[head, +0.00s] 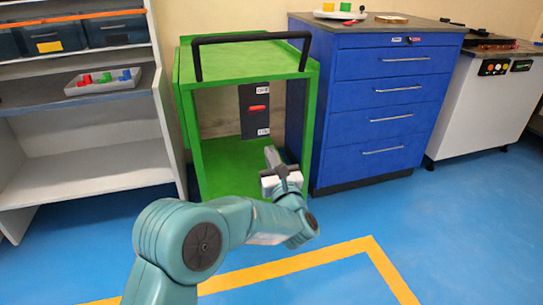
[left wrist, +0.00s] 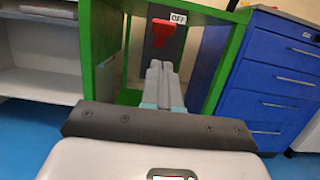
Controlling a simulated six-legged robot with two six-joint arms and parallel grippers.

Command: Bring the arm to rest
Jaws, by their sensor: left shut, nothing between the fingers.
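My left arm comes in from the bottom of the head view, and my left gripper (head: 270,152) points toward the green cart. The left gripper is shut and empty. In the left wrist view its closed fingers (left wrist: 160,68) point at the cart's opening, just below a red switch handle (left wrist: 162,30) marked OFF. In the head view the red handle (head: 257,108) lies roughly level on a dark panel (head: 252,122) behind the cart. The gripper appears apart from the handle. My right gripper does not show in either view.
The green cart (head: 190,160) with a black push bar stands in front. A blue drawer cabinet (head: 375,120) stands to its right, and a white machine (head: 475,110) farther right. A grey shelf (head: 90,160) with bins is at the left. Blue floor with a yellow line is clear.

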